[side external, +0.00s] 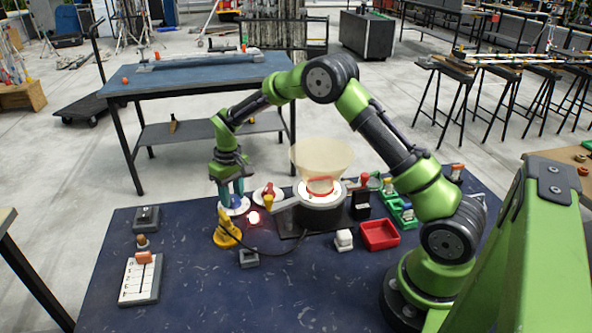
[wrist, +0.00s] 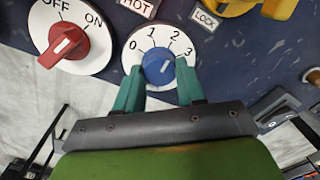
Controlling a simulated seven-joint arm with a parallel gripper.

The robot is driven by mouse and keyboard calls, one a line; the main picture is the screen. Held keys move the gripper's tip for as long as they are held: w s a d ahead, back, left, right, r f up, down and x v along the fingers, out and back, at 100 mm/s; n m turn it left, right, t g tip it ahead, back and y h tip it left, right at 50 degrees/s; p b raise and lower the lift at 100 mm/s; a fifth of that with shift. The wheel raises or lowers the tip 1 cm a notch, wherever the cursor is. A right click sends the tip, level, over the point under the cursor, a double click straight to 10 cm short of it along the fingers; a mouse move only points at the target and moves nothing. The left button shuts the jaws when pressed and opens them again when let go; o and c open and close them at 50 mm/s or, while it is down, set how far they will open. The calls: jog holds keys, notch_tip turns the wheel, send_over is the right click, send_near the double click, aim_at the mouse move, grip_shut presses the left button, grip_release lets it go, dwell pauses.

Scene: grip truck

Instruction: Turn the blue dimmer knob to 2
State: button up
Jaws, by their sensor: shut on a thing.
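The blue dimmer knob (wrist: 158,68) sits in the middle of a round white dial (wrist: 181,47) marked 0, 1, 2 and 3. My gripper (wrist: 159,74) has its two teal fingers on the left and right sides of the knob, shut on it. A small pale mark on the knob leans up and right; its exact reading is too small to tell. In the side external view my gripper (side external: 232,192) points down over the blue knob (side external: 237,202), partly hiding it and its dial.
A red OFF/ON knob (wrist: 64,45) stands left of the dial in the wrist view. A slider panel (side external: 140,279) is at the front left.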

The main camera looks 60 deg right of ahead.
aim_at(238, 198)
jog(key=shift+r, duration=0.1)
jog(key=o, duration=1)
jog(key=shift+o, duration=0.2)
notch_tip(238, 198, up, 17)
jog(key=shift+d, duration=0.45)
jog(key=s+a+r+m+t, duration=0.1)
jog(key=s+a+r+t, duration=0.1)
jog(key=s, duration=1.2)
jog(key=s+a+r+m+t+y, duration=0.1)
jog(key=s+a+r+t, duration=0.2)
jog(key=s, duration=1.1)
jog(key=shift+a+r+m+t, duration=0.2)
jog(key=shift+a+m+t, duration=0.2)
jog(key=shift+a+t, duration=0.7)
